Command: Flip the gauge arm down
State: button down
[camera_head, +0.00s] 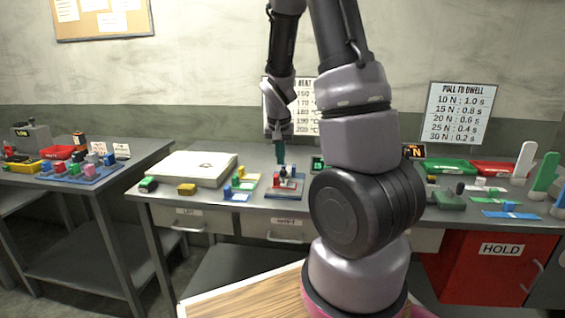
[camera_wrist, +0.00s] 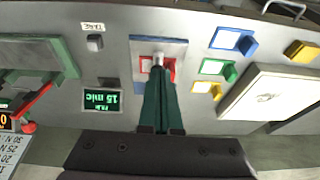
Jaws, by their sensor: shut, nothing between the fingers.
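My gripper (camera_head: 280,158) points down with its teal fingers shut and empty. It is just above a small fixture with red parts on a grey plate (camera_head: 285,193) on the middle bench. In the wrist view the shut fingers (camera_wrist: 158,66) reach over the red frame (camera_wrist: 144,64) of this fixture on its grey plate (camera_wrist: 172,44). A small pale piece at the fingertips may be the gauge arm, but its pose is unclear and the fingers partly cover it. Contact cannot be told. A display (camera_wrist: 101,100) beside the plate shows green text, seemingly "15 mic".
Blue, green and yellow pieces (camera_wrist: 232,40) stand close beside the fixture. A large white flat box (camera_head: 195,167) lies on the bench to the left. A green-framed device with a red lever (camera_wrist: 36,104) is on the other side. A grey switch (camera_wrist: 95,43) sits nearby.

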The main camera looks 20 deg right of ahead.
jog(key=s+a+r, duration=0.2)
jog(key=s+a, duration=0.1)
jog(key=s, duration=0.2)
jog(key=shift+s+a, duration=0.2)
jog(key=shift+s, duration=0.05)
jog(key=shift+r, duration=0.1)
